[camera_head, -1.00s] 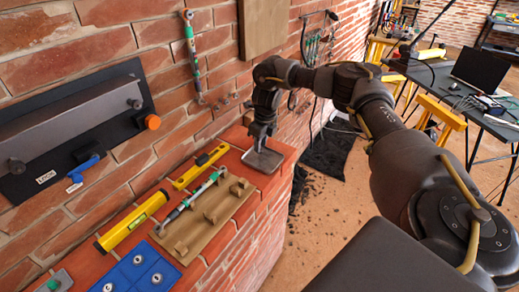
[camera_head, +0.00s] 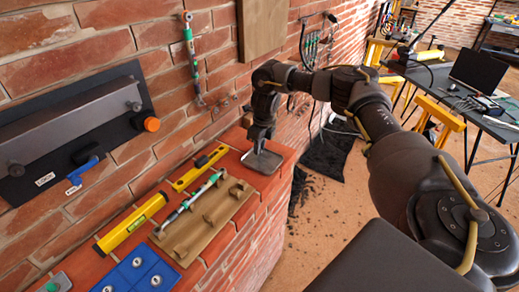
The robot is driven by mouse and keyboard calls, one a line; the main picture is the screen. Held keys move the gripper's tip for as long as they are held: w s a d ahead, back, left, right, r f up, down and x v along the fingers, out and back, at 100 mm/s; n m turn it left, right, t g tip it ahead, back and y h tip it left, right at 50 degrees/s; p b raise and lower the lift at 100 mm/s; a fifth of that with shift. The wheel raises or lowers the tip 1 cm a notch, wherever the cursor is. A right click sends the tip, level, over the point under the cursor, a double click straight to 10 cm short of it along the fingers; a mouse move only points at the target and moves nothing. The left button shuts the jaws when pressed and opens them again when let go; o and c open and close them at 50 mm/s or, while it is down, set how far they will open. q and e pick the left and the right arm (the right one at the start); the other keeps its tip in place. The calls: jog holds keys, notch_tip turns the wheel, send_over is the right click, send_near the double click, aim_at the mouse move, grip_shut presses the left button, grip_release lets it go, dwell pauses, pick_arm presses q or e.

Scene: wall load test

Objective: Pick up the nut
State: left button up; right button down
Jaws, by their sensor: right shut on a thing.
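My right gripper (camera_head: 260,149) points down over a small grey tray (camera_head: 273,166) at the far end of the brick ledge. Its jaws are shut, with the fingertips low over the tray. The nut cannot be made out; whatever is between the jaws is hidden or too small to see. My left gripper is out of view.
On the ledge (camera_head: 258,195) lie a wooden board (camera_head: 207,232) with a tool on it, yellow levels (camera_head: 132,224) and a blue panel (camera_head: 140,272) with round metal pieces. A brick wall rises behind. A dark table (camera_head: 446,84) stands at right.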

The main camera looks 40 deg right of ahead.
notch_tip(320, 180, up, 2)
jog(key=shift+r+b, duration=0.2)
jog(key=shift+b, duration=0.5)
jog(key=s+a+r, duration=0.7)
jog(key=s+r, duration=0.3)
jog(key=s, duration=0.1)
jog(key=shift+s+a+p, duration=0.25)
jog(key=shift+s+p, duration=0.15)
